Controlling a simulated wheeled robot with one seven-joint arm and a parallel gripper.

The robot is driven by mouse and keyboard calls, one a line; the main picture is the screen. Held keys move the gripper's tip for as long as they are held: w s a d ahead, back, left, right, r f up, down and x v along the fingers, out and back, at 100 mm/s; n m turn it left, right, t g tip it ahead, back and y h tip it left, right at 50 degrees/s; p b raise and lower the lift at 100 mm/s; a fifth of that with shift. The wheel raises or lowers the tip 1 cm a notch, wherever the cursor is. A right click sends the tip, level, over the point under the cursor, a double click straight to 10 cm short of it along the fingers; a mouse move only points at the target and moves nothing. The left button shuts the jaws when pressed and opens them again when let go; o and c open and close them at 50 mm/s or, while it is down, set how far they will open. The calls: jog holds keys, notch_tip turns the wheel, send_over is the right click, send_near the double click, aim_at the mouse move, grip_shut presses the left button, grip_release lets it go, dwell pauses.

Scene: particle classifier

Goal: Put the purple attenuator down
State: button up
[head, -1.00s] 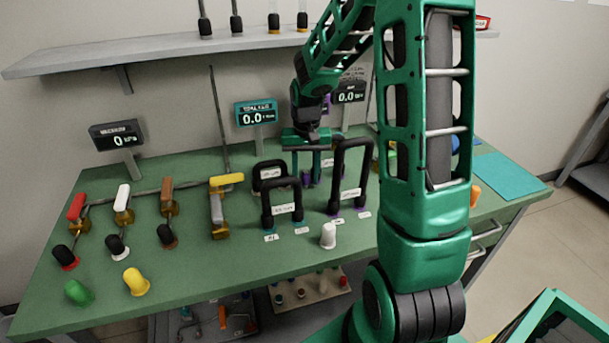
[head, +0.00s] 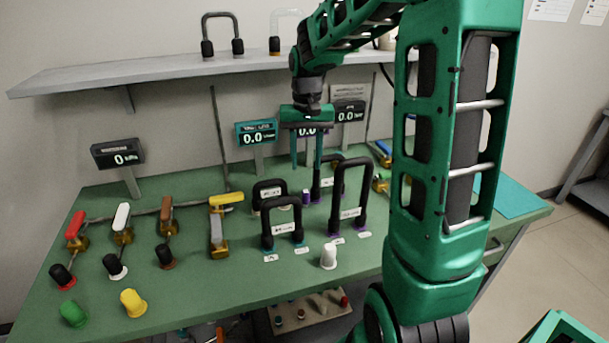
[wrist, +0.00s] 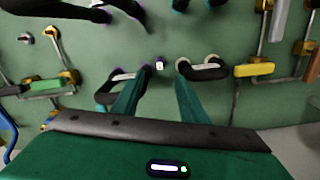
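The purple attenuator (head: 306,197) appears as a small purple piece upright on the green bench, among black U-shaped tubes. In the wrist view its small pale and purple end (wrist: 160,64) shows between and beyond my fingertips. My gripper (head: 306,164) is above it with fingers pointing down. The fingers are apart, with nothing between them, and they also show spread in the wrist view (wrist: 163,74). The attenuator's base is too small to make out.
A tall black U-tube (head: 351,190) and a lower one (head: 281,203) stand in front of the attenuator. A white cap (head: 328,257) is nearer the front. Display panels (head: 256,133) stand behind. Valves with coloured handles (head: 122,217) line the left.

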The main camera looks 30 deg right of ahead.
aim_at(306, 191)
jog(key=f+m, duration=0.2)
jog(key=m, duration=0.2)
jog(key=f+m, duration=0.2)
jog(key=m, duration=0.2)
jog(key=w+f+m, duration=0.1)
jog(key=f+m, duration=0.1)
jog(key=m, duration=0.1)
jog(key=shift+d+f+m, duration=0.25)
jog(key=shift+f+m, duration=0.1)
jog(key=shift+m, duration=0.05)
jog(key=shift+s+a+f, duration=0.1)
jog(key=shift+s+f, duration=0.1)
jog(key=shift+f, duration=1.1)
jog(key=shift+s+a+f, duration=0.1)
jog(key=shift+s+f, duration=0.05)
jog(key=shift+f, duration=1.15)
jog(key=shift+c, duration=0.3)
grip_shut()
